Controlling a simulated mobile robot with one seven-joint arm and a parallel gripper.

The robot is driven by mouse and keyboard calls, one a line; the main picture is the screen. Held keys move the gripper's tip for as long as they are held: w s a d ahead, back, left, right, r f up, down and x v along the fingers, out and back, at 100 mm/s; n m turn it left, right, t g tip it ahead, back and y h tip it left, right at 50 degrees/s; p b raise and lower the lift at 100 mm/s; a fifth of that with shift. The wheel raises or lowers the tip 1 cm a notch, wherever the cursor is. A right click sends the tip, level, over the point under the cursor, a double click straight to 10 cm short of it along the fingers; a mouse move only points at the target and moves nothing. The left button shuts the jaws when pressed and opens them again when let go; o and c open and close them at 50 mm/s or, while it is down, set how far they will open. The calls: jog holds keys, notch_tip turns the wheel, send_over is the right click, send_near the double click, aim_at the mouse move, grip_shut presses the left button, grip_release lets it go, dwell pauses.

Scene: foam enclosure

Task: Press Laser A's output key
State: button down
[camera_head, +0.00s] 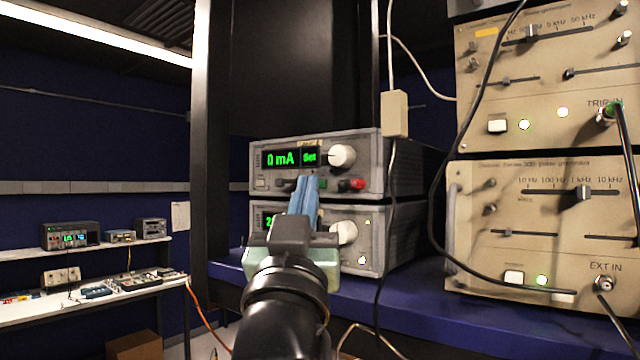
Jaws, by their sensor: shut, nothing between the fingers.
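Two grey laser driver units stand stacked on a blue shelf. The upper unit (380,160) shows a green "0 mA" display (280,158) with "Set" beside it, a white knob (341,156) and a red connector (357,184). The lower unit (375,240) has its own green display, mostly hidden behind my gripper, and a white knob (346,232). My gripper (307,182) is shut and empty, its blue fingers in front of the upper unit's lower panel. They cover part of its key row; I cannot tell whether they touch. The labels are too small to read.
Two beige pulse generators (545,175) stand stacked at the right, with black cables hanging before them. A white cable with a beige box (394,114) hangs beside the units. The blue shelf (400,300) has a bare front strip. A bench (95,294) with instruments stands far left.

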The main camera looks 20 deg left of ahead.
jog(key=shift+w+d, duration=0.15)
jog(key=shift+w, duration=0.05)
jog(key=shift+s, duration=0.15)
dwell(0.5)
jog(key=shift+s+a, duration=0.3)
jog(key=shift+s, duration=0.25)
jog(key=s, duration=0.1)
jog(key=s+a, duration=0.1)
jog(key=s, duration=0.1)
jog(key=s+b, duration=0.1)
jog(key=shift+s+a, duration=0.3)
jog(key=shift+a, duration=0.05)
dwell(0.6)
jog(key=s+d+f+m+t+h+b, duration=0.1)
jog(key=s+d+h, duration=0.1)
jog(key=s+d, duration=0.3)
jog(key=s+d+f+m+t+h+b, duration=0.1)
jog(key=s+d, duration=0.4)
jog(key=d, duration=0.6)
jog(key=shift+s+d+f+t+h+b, duration=0.3)
jog(key=shift+f+h+b, duration=0.25)
jog(key=shift+f+h, duration=0.3)
